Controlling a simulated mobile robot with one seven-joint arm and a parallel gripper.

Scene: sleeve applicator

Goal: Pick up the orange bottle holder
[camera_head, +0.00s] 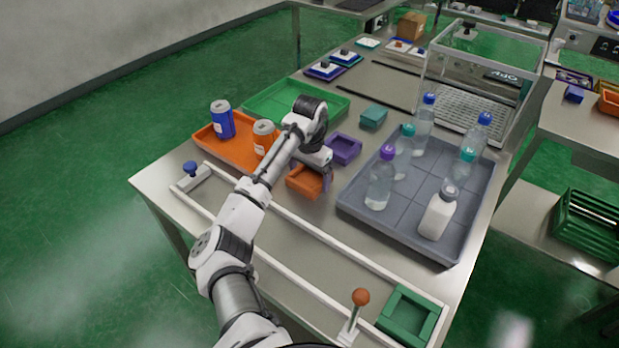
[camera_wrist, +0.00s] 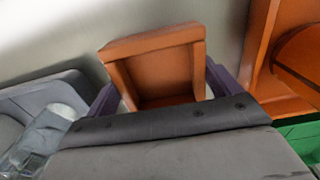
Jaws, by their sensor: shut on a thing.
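The orange bottle holder (camera_head: 304,181) is a small, square, open-topped box on the steel table, between the orange tray and the grey tray. My gripper (camera_head: 325,178) is at it, with my wrist above its far right side. In the wrist view the holder (camera_wrist: 155,68) shows its hollow inside, and my gripper (camera_wrist: 160,95) has one dark finger on each side of it. The fingers are shut on the holder. I cannot tell whether its base touches the table.
A purple holder (camera_head: 344,148) stands just behind. An orange tray (camera_head: 217,149) with cans lies left, and a grey tray (camera_head: 362,215) with several bottles lies right. White rails (camera_head: 330,240) run in front, with a green holder (camera_head: 408,314) at their near end.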

